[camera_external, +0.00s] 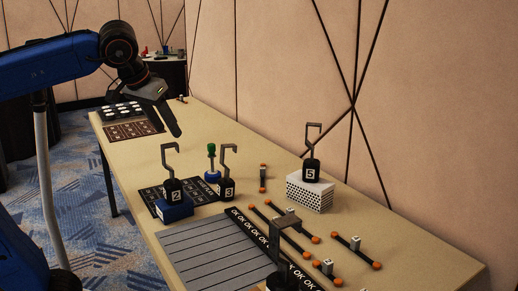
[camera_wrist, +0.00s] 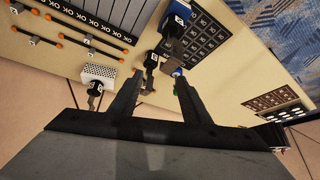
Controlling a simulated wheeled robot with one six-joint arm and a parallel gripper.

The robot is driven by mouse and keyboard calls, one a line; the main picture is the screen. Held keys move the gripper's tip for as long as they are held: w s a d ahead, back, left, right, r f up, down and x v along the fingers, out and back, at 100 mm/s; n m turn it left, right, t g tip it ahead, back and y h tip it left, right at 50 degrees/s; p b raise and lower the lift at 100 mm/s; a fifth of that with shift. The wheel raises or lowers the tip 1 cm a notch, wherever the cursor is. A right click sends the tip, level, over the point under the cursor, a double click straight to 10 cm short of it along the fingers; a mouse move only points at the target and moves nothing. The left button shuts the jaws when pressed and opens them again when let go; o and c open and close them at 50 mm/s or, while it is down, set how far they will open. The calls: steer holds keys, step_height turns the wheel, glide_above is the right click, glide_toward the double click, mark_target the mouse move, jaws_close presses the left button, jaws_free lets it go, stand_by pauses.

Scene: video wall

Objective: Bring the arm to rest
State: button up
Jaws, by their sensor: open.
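My gripper (camera_external: 172,116) hangs above the long tan table (camera_external: 173,178), over its far half. In the wrist view its two fingers (camera_wrist: 158,75) stand wide apart with nothing between them. The fingertips appear near the black hook piece marked 3 (camera_external: 227,188) and the green-topped peg (camera_external: 211,160), but in the external view I see the gripper above and apart from them. My blue arm reaches in from the left.
Hook piece 2 (camera_external: 174,191) stands on a blue block; hook piece 5 (camera_external: 311,171) stands on a white perforated block (camera_external: 309,194). Orange-ended bars (camera_external: 356,250) lie near the wall. A grey slatted panel (camera_external: 208,250) lies in front. A tray of white round items (camera_external: 122,111) sits at the far end.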

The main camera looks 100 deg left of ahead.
steer(key=s+d+f+m+t+h, duration=0.1)
steer(key=s+d+f+m+h, duration=0.1)
steer(key=d+f+m, duration=0.5)
steer(key=s+d+f+m+t+h, duration=0.2)
steer(key=d+f+m, duration=0.4)
steer(key=d+f, duration=1.4)
steer(key=shift+s+f+m+h, duration=0.4)
steer(key=shift+f+h, duration=0.4)
steer(key=shift+f, duration=0.15)
steer(key=shift+d, duration=0.1)
